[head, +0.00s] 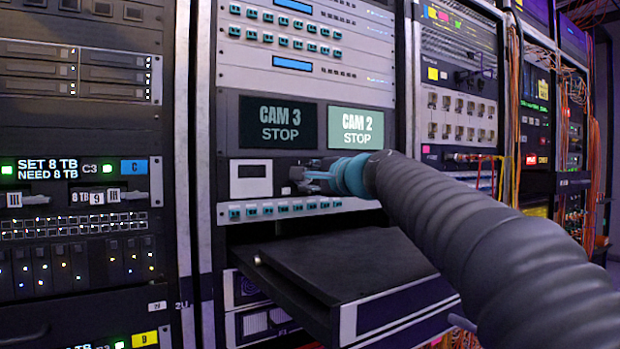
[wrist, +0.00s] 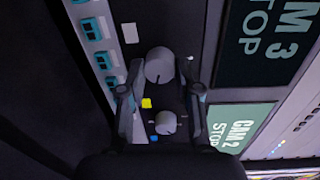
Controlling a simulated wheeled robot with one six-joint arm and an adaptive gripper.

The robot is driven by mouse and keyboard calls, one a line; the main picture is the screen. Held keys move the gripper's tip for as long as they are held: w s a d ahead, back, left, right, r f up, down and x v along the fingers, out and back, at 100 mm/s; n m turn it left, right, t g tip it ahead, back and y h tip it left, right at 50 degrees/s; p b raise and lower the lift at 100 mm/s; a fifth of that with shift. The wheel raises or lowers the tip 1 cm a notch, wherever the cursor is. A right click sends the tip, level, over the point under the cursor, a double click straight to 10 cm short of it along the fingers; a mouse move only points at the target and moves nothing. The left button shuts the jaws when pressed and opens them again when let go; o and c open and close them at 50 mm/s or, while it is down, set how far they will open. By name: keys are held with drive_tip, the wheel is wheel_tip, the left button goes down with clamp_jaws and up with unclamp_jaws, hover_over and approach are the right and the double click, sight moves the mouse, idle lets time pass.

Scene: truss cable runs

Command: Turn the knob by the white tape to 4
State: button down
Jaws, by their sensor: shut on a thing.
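The large grey round knob (wrist: 159,66) sits on a dark panel in the wrist view. A small white tape piece (wrist: 130,33) is stuck on the panel near it. My gripper (wrist: 162,72) has one finger on each side of this knob and is shut on it. A smaller grey knob (wrist: 167,123) sits between the fingers nearer the palm side of the picture, with yellow tape (wrist: 146,103) and blue tape (wrist: 154,138) by it. In the head view my gripper (head: 308,176) reaches the panel below the screens and hides the knobs. I cannot read any scale numbers.
Two screens are above the panel: CAM 3 STOP (head: 278,124) and a brighter CAM 2 STOP (head: 356,128). A row of teal connectors (head: 280,208) runs just below. A dark drawer (head: 345,262) sticks out beneath my arm. Orange cables (head: 513,110) hang at right.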

drive_tip(key=m, duration=0.8)
drive_tip(key=shift+d+y, duration=0.1)
drive_tip(key=shift+y, duration=0.3)
drive_tip(key=shift+m, duration=0.4)
drive_tip(key=c, duration=0.8)
unclamp_jaws()
drive_tip(key=shift+f, duration=0.1)
drive_tip(key=v, duration=1.2)
